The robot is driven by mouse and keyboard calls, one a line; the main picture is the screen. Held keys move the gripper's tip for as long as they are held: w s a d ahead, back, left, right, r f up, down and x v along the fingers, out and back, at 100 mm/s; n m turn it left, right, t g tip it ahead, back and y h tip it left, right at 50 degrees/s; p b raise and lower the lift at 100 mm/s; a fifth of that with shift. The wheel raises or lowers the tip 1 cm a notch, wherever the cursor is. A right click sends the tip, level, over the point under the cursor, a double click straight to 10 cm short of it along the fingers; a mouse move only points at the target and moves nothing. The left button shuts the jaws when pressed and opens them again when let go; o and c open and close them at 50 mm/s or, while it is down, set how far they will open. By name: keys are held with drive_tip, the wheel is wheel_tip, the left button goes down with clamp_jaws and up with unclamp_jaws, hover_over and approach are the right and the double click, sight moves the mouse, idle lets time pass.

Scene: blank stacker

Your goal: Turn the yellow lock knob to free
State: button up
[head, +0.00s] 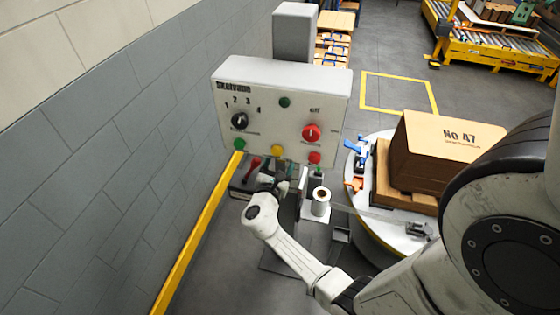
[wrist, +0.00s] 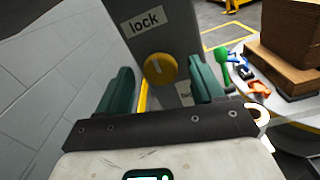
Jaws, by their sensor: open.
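The yellow lock knob (wrist: 160,70) is a round dial on a dark grey face in the wrist view. A pale mark on it points up toward a plate reading "lock" (wrist: 144,22). A second small label (wrist: 186,96) below right is partly cut off by my gripper and cannot be fully read. My gripper (wrist: 162,75) is open, its green fingers to the left and right of the knob in the picture. Whether they touch it I cannot tell. In the head view my gripper (head: 272,181) is below the control panel, and I cannot make out the knob there.
A white control panel (head: 322,100) with dials and coloured buttons hangs above my gripper. A grey block wall (head: 90,150) runs along the left. To the right, a round white table (head: 352,205) holds a cardboard box (head: 445,160) and tools. A white roll (head: 320,202) stands close by.

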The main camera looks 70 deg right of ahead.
drive_tip(key=shift+d, duration=0.2)
drive_tip(key=c, duration=1.1)
